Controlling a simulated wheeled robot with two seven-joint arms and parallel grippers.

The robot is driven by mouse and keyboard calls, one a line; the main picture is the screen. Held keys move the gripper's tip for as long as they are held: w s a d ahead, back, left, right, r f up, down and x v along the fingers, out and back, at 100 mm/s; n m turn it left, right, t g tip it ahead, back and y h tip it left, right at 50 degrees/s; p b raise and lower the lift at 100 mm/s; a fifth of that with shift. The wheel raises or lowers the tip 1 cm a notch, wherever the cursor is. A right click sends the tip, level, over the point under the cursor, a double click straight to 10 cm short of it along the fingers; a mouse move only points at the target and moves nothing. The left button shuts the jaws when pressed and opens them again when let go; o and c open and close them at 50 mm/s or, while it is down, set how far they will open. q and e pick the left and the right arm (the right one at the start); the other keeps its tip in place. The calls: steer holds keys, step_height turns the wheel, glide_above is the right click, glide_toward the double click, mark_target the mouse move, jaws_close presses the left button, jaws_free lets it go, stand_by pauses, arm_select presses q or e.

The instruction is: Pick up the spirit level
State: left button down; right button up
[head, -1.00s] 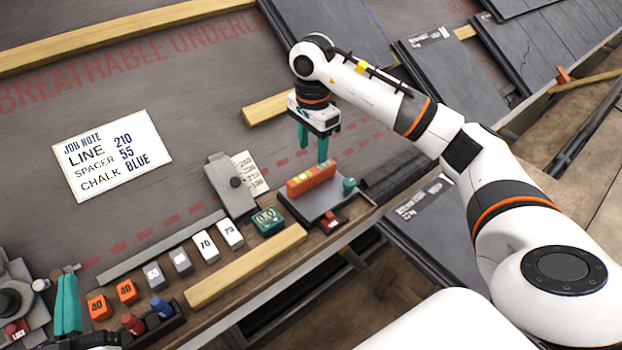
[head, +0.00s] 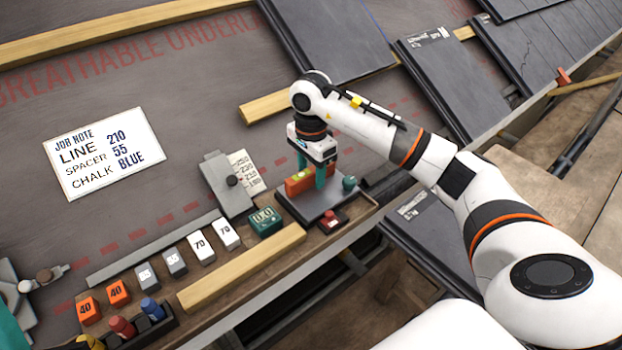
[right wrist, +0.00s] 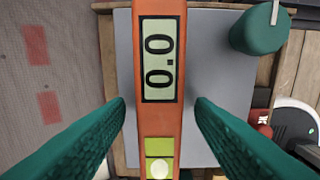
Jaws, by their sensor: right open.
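The spirit level (head: 296,186) is an orange bar lying on a dark grey plate (head: 325,205). In the right wrist view the level (right wrist: 160,120) shows a display reading 0.0 and a yellow-green vial. My right gripper (head: 311,170) is down over the level, with its teal fingers on either side of it. In the right wrist view the open right gripper (right wrist: 161,108) has a gap between each finger and the bar. A teal part of my left gripper (head: 10,328) shows at the lower left edge; its fingertips cannot be made out.
A green knob (head: 349,184) stands on the plate beside the level. A green box with a display (head: 265,221), numbered blocks (head: 201,247) and a wooden batten (head: 240,267) lie nearby. A job note (head: 105,153) lies on the underlay. Slates (head: 330,38) lie at the back.

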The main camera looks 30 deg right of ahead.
steer(key=shift+f, duration=0.15)
steer(key=shift+c, duration=0.2)
jaws_close()
